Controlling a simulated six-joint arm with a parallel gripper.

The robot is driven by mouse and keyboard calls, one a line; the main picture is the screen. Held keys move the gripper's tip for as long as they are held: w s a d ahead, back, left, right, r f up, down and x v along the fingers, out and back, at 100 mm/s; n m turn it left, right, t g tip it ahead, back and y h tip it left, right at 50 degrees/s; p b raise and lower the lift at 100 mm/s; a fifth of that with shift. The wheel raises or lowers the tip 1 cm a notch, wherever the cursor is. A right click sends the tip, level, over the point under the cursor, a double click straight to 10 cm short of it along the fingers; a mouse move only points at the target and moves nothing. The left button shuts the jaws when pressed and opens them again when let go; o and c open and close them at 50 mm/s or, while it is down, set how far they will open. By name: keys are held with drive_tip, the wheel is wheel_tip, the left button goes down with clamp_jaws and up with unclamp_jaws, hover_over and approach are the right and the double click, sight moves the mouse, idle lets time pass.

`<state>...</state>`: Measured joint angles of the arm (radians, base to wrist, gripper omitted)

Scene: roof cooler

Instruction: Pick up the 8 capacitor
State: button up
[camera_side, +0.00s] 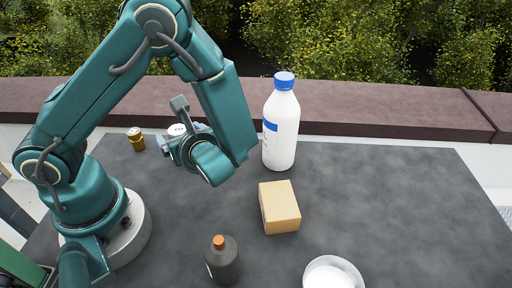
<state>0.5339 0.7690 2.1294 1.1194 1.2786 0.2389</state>
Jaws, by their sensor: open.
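No number 8 can be read on anything in the side view, so I cannot tell for certain which thing is the 8 capacitor. A small gold-brown cylinder (136,139) stands upright at the back left of the dark mat. A pale, white-topped round thing with dark marks (176,129) is right of it, partly hidden by my gripper. My gripper (172,146) is open at the end of the teal arm, close to the pale thing in the picture. Its fingertips are small and partly hidden, and whether they touch anything cannot be told.
A white bottle with a blue cap (281,135) stands right of my wrist. A tan box (280,207), a dark bottle with an orange cap (222,262) and a white round dish (333,274) are nearer. A brown ledge (370,112) runs behind. The mat's right side (410,205) is clear.

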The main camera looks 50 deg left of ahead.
drive_tip(key=shift+x, duration=2.4)
clamp_jaws()
drive_tip(key=shift+r, duration=0.1)
